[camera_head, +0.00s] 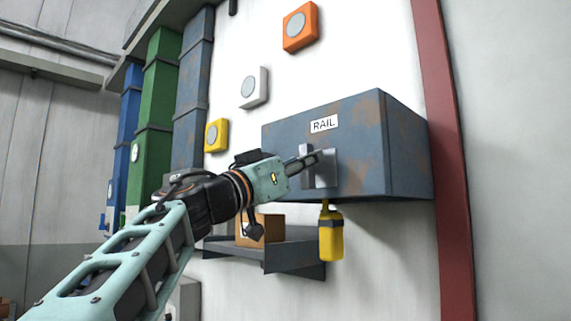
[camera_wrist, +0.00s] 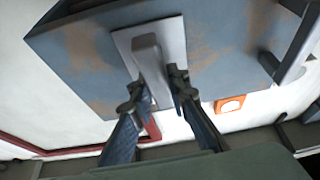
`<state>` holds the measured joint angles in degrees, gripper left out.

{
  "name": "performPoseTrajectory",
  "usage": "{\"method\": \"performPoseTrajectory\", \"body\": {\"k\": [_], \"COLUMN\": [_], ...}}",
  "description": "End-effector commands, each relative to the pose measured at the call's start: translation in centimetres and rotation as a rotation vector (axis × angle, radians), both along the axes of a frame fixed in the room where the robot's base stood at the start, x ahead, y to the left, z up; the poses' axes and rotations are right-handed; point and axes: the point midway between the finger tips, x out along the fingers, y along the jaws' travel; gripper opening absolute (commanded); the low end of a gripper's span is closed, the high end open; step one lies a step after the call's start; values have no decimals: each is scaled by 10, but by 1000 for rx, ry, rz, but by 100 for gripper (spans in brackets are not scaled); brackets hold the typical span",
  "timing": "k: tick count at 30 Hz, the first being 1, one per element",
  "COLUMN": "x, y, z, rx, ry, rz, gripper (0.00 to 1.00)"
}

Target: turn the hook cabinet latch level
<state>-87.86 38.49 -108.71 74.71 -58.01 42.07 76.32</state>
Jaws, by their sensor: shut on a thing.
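A blue-grey, rust-stained cabinet (camera_head: 285,140) labelled RAIL hangs on the white wall; no hook label is readable. Its front bears a light grey latch plate (camera_head: 328,174) with a raised latch bar (camera_wrist: 149,60). In the head view my gripper (camera_head: 318,158) reaches the plate from the left and partly covers the latch, so the bar's exact angle is hard to tell. In the wrist view my gripper's fingers (camera_wrist: 155,92) lie on either side of the bar's near end, shut on it.
A yellow bottle-shaped thing (camera_head: 331,236) hangs below the cabinet. A dark shelf (camera_head: 290,252) with a brown box (camera_head: 270,229) is below left. Orange (camera_head: 300,27), white (camera_head: 254,87) and yellow (camera_head: 216,135) wall boxes lie above and left. A red post (camera_head: 447,150) stands right.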

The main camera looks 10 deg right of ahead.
Motion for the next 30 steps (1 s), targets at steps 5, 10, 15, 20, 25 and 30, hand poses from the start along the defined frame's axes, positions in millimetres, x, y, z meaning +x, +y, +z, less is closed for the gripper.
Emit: {"method": "performPoseTrajectory", "body": {"k": [5,10,15,20,25,30], "x": [1,2,4,6,7,8], "y": [0,2,3,4,5,5], "z": [-5,-6,-6,-6,-6,-6], "rx": [-56,-140,-232,-321,-416,-511], "ry": [78,191,321,444,574,705], "rz": [4,5,8,8,8,8], "gripper": [0,0,0,0,0,0]}}
